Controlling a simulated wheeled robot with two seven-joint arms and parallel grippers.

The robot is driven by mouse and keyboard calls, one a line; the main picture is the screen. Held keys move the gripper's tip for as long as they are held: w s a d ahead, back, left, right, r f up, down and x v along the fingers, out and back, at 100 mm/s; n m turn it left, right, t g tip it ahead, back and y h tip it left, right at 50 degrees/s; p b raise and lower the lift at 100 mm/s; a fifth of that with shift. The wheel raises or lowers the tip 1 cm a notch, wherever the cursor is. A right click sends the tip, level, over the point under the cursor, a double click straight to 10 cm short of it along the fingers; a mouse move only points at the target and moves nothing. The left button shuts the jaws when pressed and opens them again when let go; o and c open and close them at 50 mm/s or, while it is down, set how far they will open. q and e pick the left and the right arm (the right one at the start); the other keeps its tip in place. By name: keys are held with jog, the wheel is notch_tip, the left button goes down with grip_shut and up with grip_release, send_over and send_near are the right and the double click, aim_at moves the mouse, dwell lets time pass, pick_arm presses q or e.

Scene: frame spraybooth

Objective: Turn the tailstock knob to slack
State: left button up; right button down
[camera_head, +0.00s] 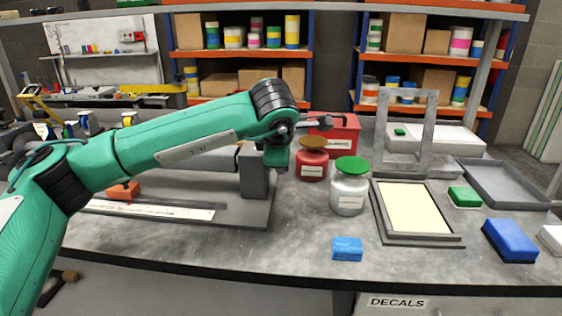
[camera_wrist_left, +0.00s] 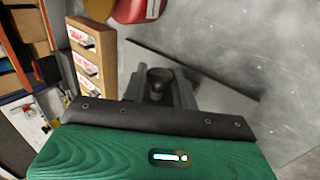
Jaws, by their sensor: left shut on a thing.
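The tailstock is a grey upright block (camera_head: 254,176) on a flat grey base plate (camera_head: 235,215), left of centre in the head view. My left arm reaches across above it, and its wrist hides the block's top and the knob there. In the left wrist view a dark, round-ended knob (camera_wrist_left: 157,77) stands between the grey fingers of my left gripper (camera_wrist_left: 158,92). The fingers are closed around the knob. The knob's angle is hard to tell. My right gripper is in neither view.
Right of the tailstock stand a red jar (camera_head: 312,168) and a glass jar with a green lid (camera_head: 349,190), close to my wrist. A red box (camera_head: 338,130) is behind. A framed screen (camera_head: 415,212) and blue sponge (camera_head: 347,249) lie on the bench.

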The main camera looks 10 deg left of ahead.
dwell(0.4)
pick_arm(q)
jog(key=o, duration=0.9)
jog(key=shift+o, duration=0.2)
jog(key=v, duration=1.4)
jog(key=shift+f, duration=0.15)
